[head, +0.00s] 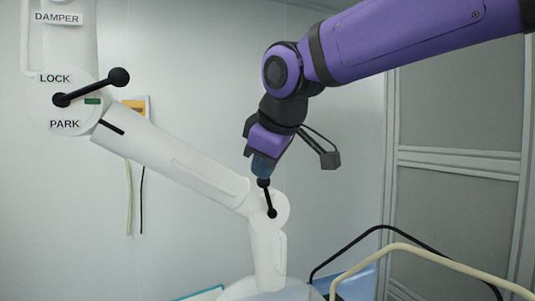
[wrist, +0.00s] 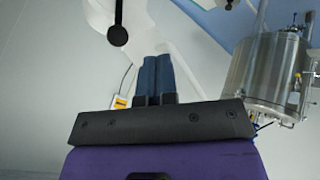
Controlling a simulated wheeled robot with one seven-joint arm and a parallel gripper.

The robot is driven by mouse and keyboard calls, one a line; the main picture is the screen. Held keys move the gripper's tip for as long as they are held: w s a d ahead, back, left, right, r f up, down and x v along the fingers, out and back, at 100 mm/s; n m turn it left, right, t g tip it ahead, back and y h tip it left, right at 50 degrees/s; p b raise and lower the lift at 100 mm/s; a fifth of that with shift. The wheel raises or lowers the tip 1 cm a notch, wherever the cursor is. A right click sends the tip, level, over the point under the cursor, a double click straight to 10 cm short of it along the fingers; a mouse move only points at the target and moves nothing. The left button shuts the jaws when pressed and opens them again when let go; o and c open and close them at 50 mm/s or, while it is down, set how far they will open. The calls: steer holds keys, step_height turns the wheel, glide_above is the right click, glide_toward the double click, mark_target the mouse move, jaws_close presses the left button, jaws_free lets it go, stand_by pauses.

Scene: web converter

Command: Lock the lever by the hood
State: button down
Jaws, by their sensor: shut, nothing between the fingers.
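The lever by the hood (head: 268,199) is a short black rod with round ends on the lower joint of a white jointed arm (head: 180,165). It stands steep, leaning slightly. The pale hood (head: 265,290) is below, partly cut off by the frame. My gripper (head: 262,172) has its blue fingers at the lever's upper end in the head view; contact cannot be told. In the wrist view the shut, empty fingers (wrist: 161,62) point up the picture, with a black lever knob (wrist: 117,36) to their left, apart from them.
Another black lever (head: 90,88) sits on the upper-left joint, between LOCK and PARK labels. A black rail (head: 345,248) and a cream rail (head: 400,248) stand at lower right. A steel tank (wrist: 268,75) is right in the wrist view.

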mark_target(261, 181)
steer(key=w+f, duration=0.1)
steer(key=w, duration=0.1)
steer(key=w+f, duration=0.1)
steer(key=w, duration=0.1)
steer(key=w+f, duration=0.1)
steer(key=f, duration=0.1)
steer(key=shift+w, duration=0.4)
steer(key=shift+w+d, duration=0.1)
steer(key=shift+w, duration=0.35)
steer(key=shift+d+r, duration=0.1)
steer(key=shift+d, duration=0.2)
